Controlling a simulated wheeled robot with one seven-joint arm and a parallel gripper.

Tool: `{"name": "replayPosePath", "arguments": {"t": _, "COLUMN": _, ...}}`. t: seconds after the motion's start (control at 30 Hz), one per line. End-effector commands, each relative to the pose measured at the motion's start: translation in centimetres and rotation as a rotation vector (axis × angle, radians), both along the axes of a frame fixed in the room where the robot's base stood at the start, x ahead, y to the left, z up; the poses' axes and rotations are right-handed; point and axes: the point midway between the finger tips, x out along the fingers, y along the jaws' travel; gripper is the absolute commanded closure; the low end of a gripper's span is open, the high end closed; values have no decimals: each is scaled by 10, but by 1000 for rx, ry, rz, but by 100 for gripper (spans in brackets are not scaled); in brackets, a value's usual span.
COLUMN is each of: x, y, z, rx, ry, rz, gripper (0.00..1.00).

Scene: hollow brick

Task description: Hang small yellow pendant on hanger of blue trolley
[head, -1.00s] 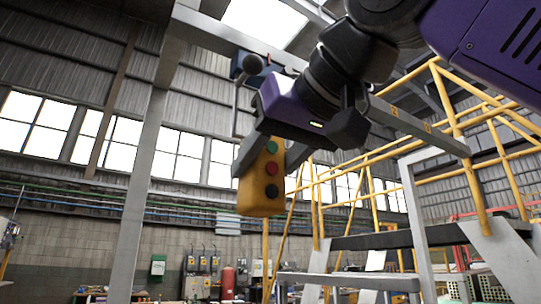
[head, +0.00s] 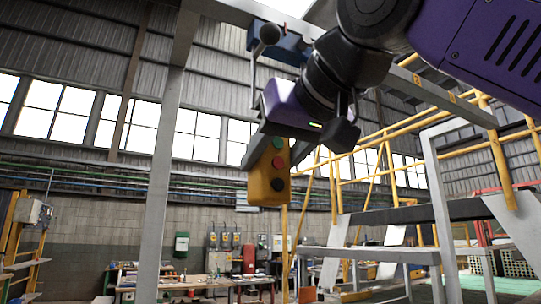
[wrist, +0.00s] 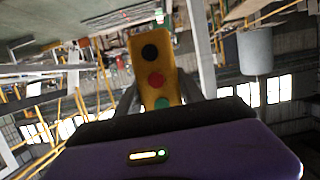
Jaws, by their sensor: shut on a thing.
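The yellow pendant (head: 267,184) has green, red and black buttons on its face. My gripper (head: 282,155) is shut on its upper part and holds it up in the air, close to upright. In the wrist view the pendant (wrist: 155,62) stands between the fingers, with the black button farthest from the gripper. The blue trolley (head: 283,42) sits on the overhead beam, above and behind my gripper. A thin grey hanger (head: 253,86) drops from the trolley's left end, up and left of the pendant. The hanger's lower end is close to my gripper in the picture; the depth between them is unclear.
A grey upright post (head: 166,150) stands left of the pendant and meets the overhead beam (head: 235,14). Yellow railings (head: 390,150) and a grey frame stand at the right. Workbenches (head: 195,284) are far back and low. The space left of the pendant looks open.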

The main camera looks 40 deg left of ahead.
Motion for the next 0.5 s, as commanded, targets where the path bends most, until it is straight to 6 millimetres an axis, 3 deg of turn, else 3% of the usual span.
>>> {"name": "replayPosePath", "arguments": {"t": 0.37, "x": 0, "y": 0, "z": -1, "rx": 2, "ry": -1, "rz": 0, "gripper": 100}}
{"name": "replayPosePath", "arguments": {"t": 0.4, "x": 0, "y": 0, "z": -1, "rx": 2, "ry": -1, "rz": 0, "gripper": 51}}
{"name": "replayPosePath", "arguments": {"t": 0.5, "x": 0, "y": 0, "z": -1, "rx": 2, "ry": -1, "rz": 0, "gripper": 31}}
